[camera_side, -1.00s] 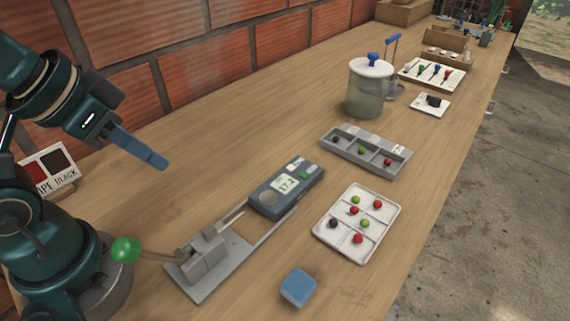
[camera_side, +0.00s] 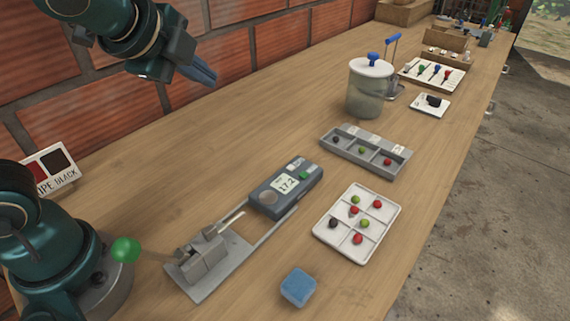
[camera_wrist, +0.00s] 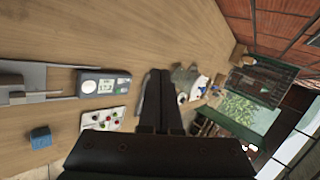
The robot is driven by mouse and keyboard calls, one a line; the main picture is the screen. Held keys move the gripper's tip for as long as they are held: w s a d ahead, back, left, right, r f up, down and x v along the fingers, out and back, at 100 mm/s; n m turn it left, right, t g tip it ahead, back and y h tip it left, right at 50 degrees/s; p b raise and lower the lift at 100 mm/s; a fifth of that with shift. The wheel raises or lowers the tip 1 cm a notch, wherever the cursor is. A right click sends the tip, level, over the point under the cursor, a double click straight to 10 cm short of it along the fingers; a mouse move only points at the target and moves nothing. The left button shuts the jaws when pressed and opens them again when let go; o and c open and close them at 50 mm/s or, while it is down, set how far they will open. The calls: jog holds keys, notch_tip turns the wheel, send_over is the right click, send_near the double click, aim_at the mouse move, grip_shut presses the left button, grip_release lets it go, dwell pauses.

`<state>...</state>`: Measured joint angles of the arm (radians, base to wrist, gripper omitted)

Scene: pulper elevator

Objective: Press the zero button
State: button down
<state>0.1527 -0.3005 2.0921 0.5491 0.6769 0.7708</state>
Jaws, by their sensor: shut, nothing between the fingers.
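The grey meter (camera_side: 262,198) lies on the bench, with a lit display (camera_side: 286,184) that seems to read 17.2. A green button (camera_side: 304,175) sits on its top beside the display; its label is too small to read. A round pad (camera_side: 268,197) is at the meter's other end. My gripper (camera_side: 207,79) is shut and empty, high above the bench, up and left of the meter and well apart from it. In the wrist view the shut fingers (camera_wrist: 160,74) point past the meter (camera_wrist: 96,84), which lies to their left.
A lever press with a green knob (camera_side: 125,249) stands in front of the meter. A blue sponge (camera_side: 298,287), a white tray of berries (camera_side: 330,240) and a grey three-part tray (camera_side: 340,152) lie nearby. A lidded jar (camera_side: 368,95) stands behind.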

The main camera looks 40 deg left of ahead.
jog(key=w+d+f+m+t, duration=0.1)
jog(key=w+d+f+m, duration=0.2)
jog(key=w+d+m, duration=0.35)
jog(key=m, duration=0.4)
send_over(291, 168)
notch_tip(291, 168, down, 5)
jog(key=shift+s+d+r+g+h, duration=0.15)
jog(key=shift+s+g+h, duration=0.25)
jog(key=shift+s, duration=0.05)
jog(key=shift+f, duration=4.4)
jog(key=shift+f, duration=0.15)
jog(key=shift+f, duration=0.25)
